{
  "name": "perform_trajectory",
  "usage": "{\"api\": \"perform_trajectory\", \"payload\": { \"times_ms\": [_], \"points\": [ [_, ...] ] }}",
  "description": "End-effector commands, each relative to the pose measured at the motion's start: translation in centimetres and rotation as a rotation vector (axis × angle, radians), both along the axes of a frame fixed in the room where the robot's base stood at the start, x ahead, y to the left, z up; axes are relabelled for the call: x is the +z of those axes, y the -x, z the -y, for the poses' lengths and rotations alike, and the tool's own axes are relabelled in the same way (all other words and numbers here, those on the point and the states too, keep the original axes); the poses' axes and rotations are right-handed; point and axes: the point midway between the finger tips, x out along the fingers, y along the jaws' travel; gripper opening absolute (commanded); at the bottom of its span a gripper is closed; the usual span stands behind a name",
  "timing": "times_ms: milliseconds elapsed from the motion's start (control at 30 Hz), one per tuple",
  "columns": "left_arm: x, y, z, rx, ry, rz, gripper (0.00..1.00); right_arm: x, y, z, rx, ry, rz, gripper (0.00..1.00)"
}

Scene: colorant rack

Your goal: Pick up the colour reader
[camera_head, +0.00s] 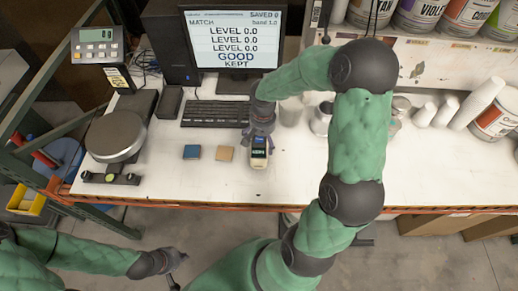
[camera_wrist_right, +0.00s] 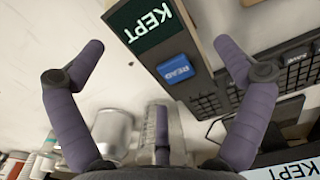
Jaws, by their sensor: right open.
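In the right wrist view the colour reader (camera_wrist_right: 196,84) shows a dark green KEPT screen and a blue READ button. My right gripper (camera_head: 261,128) is at the reader's back end, partly hiding it. Its purple fingers (camera_wrist_right: 158,46) are spread, with the reader between them, nearer the finger on the right; I see no grip on it. My left gripper (camera_head: 180,270) is open and empty, low in front of the bench.
A blue tile (camera_head: 192,152) and a tan tile (camera_head: 225,153) lie left of the reader. A keyboard (camera_head: 215,113) and monitor (camera_head: 232,40) stand behind. A scale (camera_head: 116,137) is at the left. Cups (camera_head: 425,115) and metal containers stand to the right, past my right arm.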

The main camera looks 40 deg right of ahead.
Motion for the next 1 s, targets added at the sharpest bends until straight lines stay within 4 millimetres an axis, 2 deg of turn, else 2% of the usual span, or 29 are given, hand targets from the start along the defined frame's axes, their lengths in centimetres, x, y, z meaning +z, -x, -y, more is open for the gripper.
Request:
{"api": "perform_trajectory", "payload": {
  "times_ms": [100, 300, 600, 867, 1000],
  "points": [
    [-0.2, 0.0, 0.0, 0.0, 0.0, 0.0, 0.0, -1.9, 0.3, -0.1, -0.001, -0.002, -0.006, 1.0],
    [-0.4, 0.0, 0.0, 0.0, 0.0, 0.0, 0.0, -4.1, 0.2, -0.1, 0.0, -0.002, -0.002, 1.0],
    [-0.4, 0.0, 0.0, 0.0, 0.0, 0.0, 0.0, -4.4, 0.2, -0.1, -0.001, -0.001, 0.0, 1.0],
    [-0.4, 0.0, 0.0, 0.0, 0.0, 0.0, 0.0, -4.4, 0.2, -0.1, 0.0, -0.002, -0.001, 0.27],
    [-0.4, 0.0, 0.0, 0.0, 0.0, 0.0, 0.0, -4.4, 0.1, 0.0, -0.001, -0.001, 0.001, 0.26]
  ]
}}
